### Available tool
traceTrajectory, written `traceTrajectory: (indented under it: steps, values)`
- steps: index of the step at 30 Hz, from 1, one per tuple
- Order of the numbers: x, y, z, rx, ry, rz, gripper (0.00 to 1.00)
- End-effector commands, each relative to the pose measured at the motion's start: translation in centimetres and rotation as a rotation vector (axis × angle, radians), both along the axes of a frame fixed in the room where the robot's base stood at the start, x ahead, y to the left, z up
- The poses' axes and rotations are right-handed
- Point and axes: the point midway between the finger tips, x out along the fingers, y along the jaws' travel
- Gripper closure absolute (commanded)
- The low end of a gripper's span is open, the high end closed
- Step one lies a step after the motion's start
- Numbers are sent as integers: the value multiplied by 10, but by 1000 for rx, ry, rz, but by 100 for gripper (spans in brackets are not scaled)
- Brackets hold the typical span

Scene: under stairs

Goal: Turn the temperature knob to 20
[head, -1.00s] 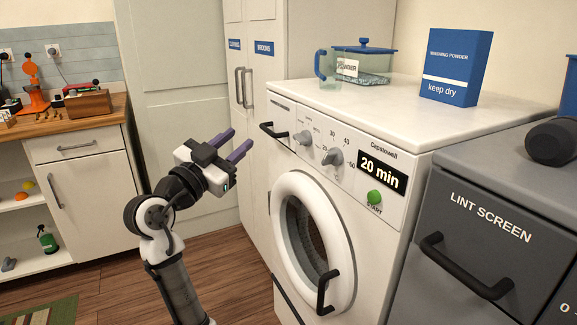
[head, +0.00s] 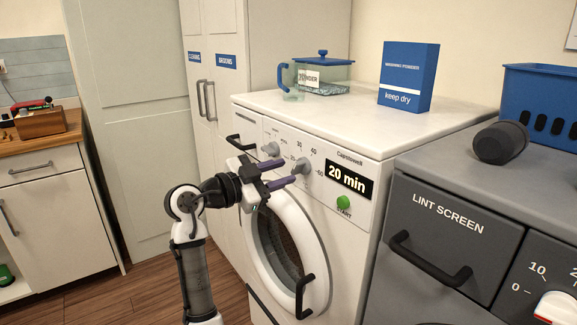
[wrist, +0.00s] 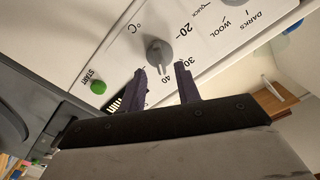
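The temperature knob (head: 303,167) is a grey dial on the washing machine's white panel, left of the black "20 min" display. In the wrist view the knob (wrist: 158,50) has 20, 30 and 40 printed around it and °C beside it. The wrist view shows my gripper (wrist: 160,68) open, fingers apart, with the knob just beyond and between the tips. No contact is clear.
Another grey knob (head: 270,149) is close by on the left, with the drawer handle (head: 240,143) beyond it. The green START button (head: 343,202) is at lower right. The round door (head: 262,232) and its black handle (head: 304,297) are below. A grey lint screen unit (head: 440,215) stands right.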

Motion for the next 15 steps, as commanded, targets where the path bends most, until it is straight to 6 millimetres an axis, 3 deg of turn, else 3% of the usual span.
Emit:
traceTrajectory:
  steps: [6, 15]
  values:
    - [14, -20, 1, 0, 0, 0, 67]
    - [17, -23, 0, 0, -1, 1, 67]
